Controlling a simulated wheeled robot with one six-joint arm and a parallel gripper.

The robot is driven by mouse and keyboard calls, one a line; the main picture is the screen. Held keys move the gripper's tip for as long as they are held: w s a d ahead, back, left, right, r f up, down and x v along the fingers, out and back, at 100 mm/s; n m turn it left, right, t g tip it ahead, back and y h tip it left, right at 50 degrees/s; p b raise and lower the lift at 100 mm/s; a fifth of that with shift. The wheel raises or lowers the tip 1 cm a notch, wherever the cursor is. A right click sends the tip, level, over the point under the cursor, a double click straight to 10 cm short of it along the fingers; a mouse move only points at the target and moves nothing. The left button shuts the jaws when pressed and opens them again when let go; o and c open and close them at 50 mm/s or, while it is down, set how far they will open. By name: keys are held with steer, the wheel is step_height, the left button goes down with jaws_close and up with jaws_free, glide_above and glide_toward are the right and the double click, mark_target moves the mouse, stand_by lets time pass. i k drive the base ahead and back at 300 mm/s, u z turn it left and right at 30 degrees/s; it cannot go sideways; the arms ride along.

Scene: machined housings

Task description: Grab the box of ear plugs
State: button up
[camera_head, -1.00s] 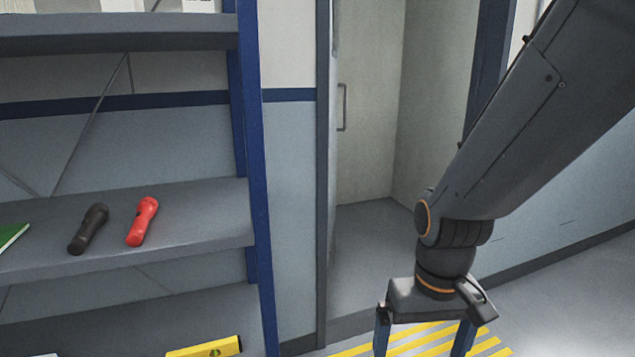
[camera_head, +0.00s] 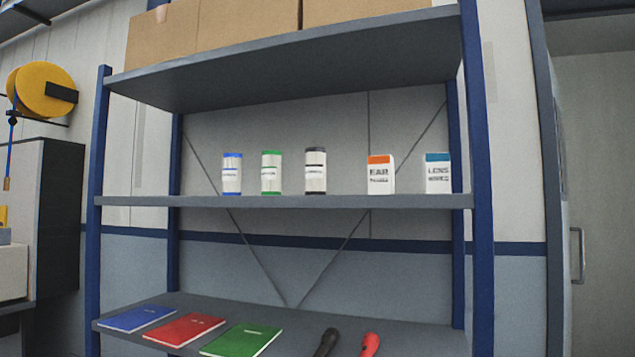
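The box of ear plugs (camera_head: 381,176) is a small white box with an orange top band and dark "EAR" lettering. It stands upright on the middle shelf (camera_head: 290,201), right of centre. To its right stands a similar white box with a teal band, the lens wipes (camera_head: 438,174), with a gap between them. My gripper and arm are not in the current view, so the gripper's state does not show.
Left of the ear plugs stand white canisters with black (camera_head: 315,171), green (camera_head: 271,173) and blue (camera_head: 232,175) lids. Cardboard boxes (camera_head: 248,28) fill the top shelf. The lower shelf holds notebooks (camera_head: 241,340) and black and red flashlights (camera_head: 370,344). A blue post (camera_head: 479,200) bounds the shelf's right side.

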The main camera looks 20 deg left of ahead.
mark_target(381, 177)
steer(key=u, duration=1.95)
steer(key=i, duration=0.7)
steer(key=z, duration=2.3)
